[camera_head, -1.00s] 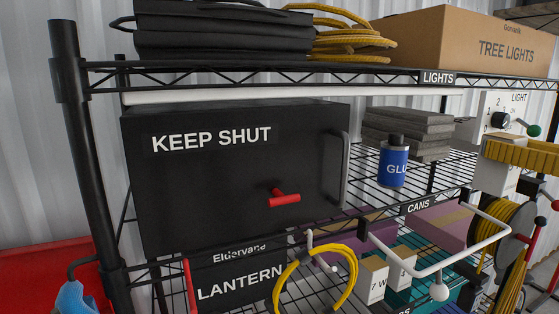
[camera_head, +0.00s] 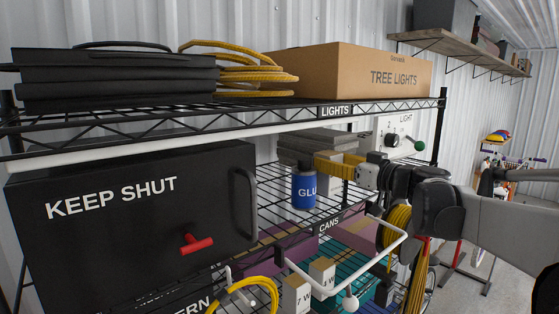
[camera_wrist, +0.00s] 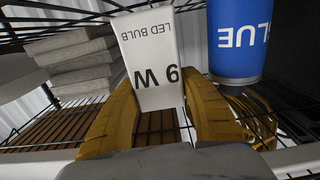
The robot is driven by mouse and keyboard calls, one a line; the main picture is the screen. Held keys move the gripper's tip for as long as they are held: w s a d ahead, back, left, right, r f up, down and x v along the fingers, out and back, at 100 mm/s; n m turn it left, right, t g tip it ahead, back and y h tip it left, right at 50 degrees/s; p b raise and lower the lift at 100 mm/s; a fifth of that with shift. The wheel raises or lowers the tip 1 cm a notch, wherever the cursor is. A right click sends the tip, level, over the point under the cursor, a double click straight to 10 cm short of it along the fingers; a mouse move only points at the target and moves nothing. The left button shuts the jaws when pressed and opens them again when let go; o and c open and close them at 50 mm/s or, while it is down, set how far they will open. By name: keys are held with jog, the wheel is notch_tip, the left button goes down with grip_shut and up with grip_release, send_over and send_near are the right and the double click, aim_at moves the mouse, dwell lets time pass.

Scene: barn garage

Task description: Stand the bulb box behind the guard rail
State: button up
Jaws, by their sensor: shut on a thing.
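The bulb box (camera_wrist: 148,50) is white, marked "LED BULB" and "9 W", the lettering upside down in the wrist view. My gripper (camera_wrist: 158,100) is shut on it, one yellow finger on each side. A white bent rail (camera_head: 393,246), apparently the guard rail, runs low along the front of the lower shelf. Small boxes marked "7 W" (camera_head: 296,295) and "W" (camera_head: 321,272) stand behind it.
The glue can is close beside the held box in the wrist view (camera_wrist: 238,40). Grey stacked slabs (camera_head: 318,138) lie behind. A black "KEEP SHUT" cabinet (camera_head: 130,225) stands left. A yellow loop (camera_head: 250,285) and cord reel (camera_head: 398,220) flank the lower shelf.

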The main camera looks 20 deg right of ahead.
jog(key=shift+f, duration=0.4)
jog(key=shift+s+d+f, duration=0.1)
jog(key=shift+f, duration=0.1)
jog(key=o, duration=1.1)
jog(key=shift+o, duration=0.2)
jog(key=shift+r, duration=0.2)
jog(key=b+v, duration=0.2)
jog(key=v, duration=1)
